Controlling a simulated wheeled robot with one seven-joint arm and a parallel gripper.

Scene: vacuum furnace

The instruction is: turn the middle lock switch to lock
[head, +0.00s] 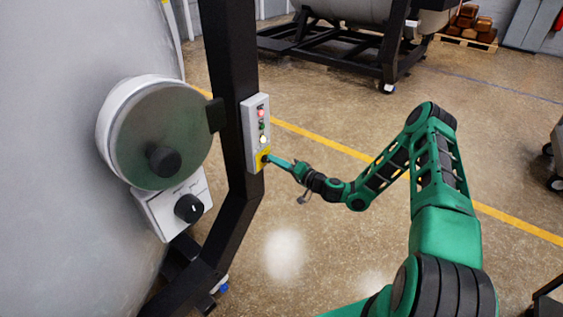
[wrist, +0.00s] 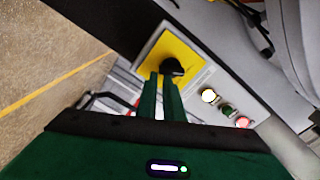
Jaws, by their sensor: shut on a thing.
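A grey control box (head: 248,115) is fixed to a black post and has a yellow plate (head: 259,154) at its lower end. A black rotary switch sits on this plate and shows in the wrist view (wrist: 173,67). In the head view my gripper mostly hides it. My gripper (head: 270,160) reaches the plate from the right, with its two green fingers (wrist: 161,80) close together at the switch. It is shut on the black switch. The fingers hide part of the switch, and I cannot read which position it points to.
Red, green and white lamps (head: 262,126) line the box above the plate. Left of the black post (head: 232,70) are a round metal cover (head: 145,120) and a white box with a black dial (head: 188,208). The floor right of the post is clear around my arm.

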